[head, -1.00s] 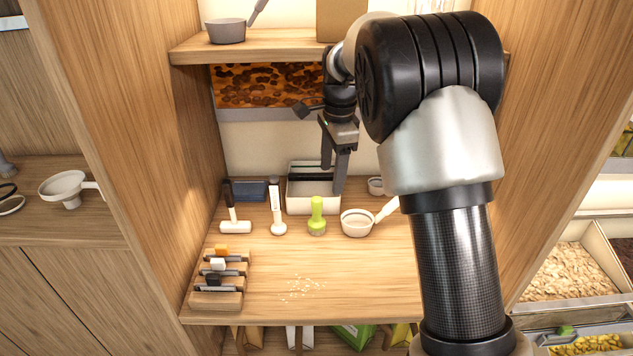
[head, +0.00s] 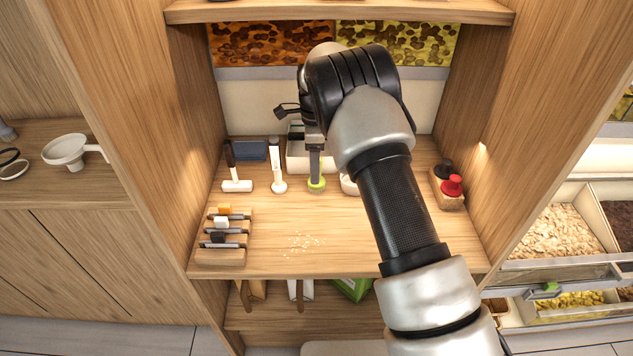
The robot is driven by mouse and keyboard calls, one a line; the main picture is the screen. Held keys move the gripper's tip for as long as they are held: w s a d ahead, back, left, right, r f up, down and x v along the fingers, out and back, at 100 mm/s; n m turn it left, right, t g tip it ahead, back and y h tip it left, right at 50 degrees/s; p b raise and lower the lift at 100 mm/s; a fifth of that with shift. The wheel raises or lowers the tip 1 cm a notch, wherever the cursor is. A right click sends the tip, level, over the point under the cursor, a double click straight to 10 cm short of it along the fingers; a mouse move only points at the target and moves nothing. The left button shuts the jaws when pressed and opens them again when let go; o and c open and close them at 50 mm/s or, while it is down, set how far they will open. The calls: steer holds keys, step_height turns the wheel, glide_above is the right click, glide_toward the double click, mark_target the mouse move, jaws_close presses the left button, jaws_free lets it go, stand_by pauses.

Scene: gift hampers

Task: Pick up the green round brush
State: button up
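The green round brush (head: 316,186) stands upright on the wooden shelf surface, among other tools near the back. Only its lower green part shows; my gripper hides its handle from this view. My gripper (head: 315,172) points down directly over the brush, with its fingers in front of or around the handle. Only one finger shows clearly, so I cannot tell whether the fingers are touching the brush or how far apart they are.
A white-headed mallet (head: 237,186) and a white tool (head: 278,180) stand left of the brush. A white bowl (head: 348,185) is close on its right, partly hidden. A wooden rack (head: 222,256) sits front left. Red and black stamps (head: 451,187) stand right. Scattered crumbs (head: 303,242) lie in front.

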steer(key=f, duration=0.4)
steer(key=shift+d+f, duration=0.25)
steer(key=shift+f, duration=0.15)
steer(key=shift+c, duration=0.5)
steer(key=c, duration=1.1)
steer(key=shift+o, duration=0.2)
steer(key=shift+r, duration=0.15)
